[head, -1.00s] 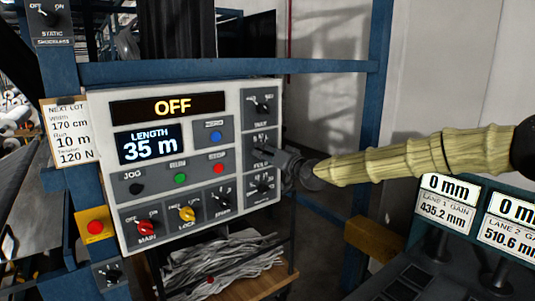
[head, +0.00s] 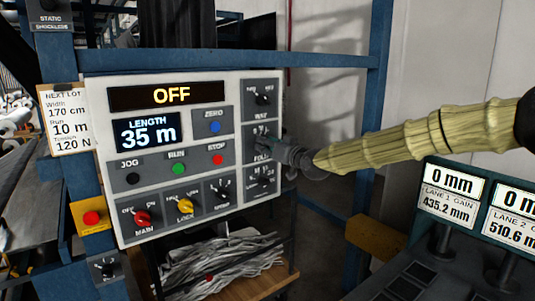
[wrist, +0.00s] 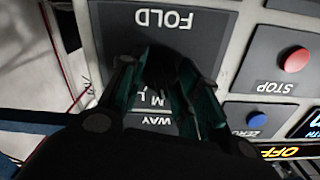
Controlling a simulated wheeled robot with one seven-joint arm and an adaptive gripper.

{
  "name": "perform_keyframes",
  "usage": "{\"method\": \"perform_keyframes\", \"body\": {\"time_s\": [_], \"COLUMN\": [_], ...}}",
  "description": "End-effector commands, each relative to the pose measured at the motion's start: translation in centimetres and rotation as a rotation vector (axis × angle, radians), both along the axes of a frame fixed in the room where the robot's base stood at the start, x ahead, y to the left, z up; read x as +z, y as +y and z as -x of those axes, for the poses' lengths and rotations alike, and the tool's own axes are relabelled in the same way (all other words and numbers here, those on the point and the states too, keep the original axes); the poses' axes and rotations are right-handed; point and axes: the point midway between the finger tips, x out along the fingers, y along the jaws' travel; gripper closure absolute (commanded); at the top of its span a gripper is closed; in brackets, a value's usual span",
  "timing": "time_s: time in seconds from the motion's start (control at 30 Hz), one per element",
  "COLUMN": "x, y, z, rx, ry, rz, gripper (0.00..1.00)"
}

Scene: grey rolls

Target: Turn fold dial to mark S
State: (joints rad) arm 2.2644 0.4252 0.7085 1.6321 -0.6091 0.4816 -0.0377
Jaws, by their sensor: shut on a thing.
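The fold dial sits in the middle of the right-hand column of the grey control panel (head: 95,160). In the wrist view the fold plate (wrist: 195,30) shows upside down with its "FOLD" label. My gripper (head: 275,148) reaches the plate from the right in the head view. In the wrist view my gripper (wrist: 165,75) has its fingers shut on the dark fold dial (wrist: 165,57). The fingers hide most of the dial and its marks, so I cannot tell which mark it points to. An "M" and "L" show beside the fingers.
The way dial (head: 263,98) is just above the fold dial, and another dial (head: 263,181) is just below. The red stop button (head: 217,160) and blue zero button (head: 214,127) lie to the left. A blue post (head: 375,100) stands to the right.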

Motion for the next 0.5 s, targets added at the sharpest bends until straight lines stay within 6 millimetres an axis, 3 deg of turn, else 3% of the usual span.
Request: {"method": "perform_keyframes", "body": {"time_s": [0.5], "x": [-0.18], "y": [-0.02], "z": [-0.02], "rx": [0.0], "ry": [-0.131], "rz": [0.183], "gripper": [0.91]}}
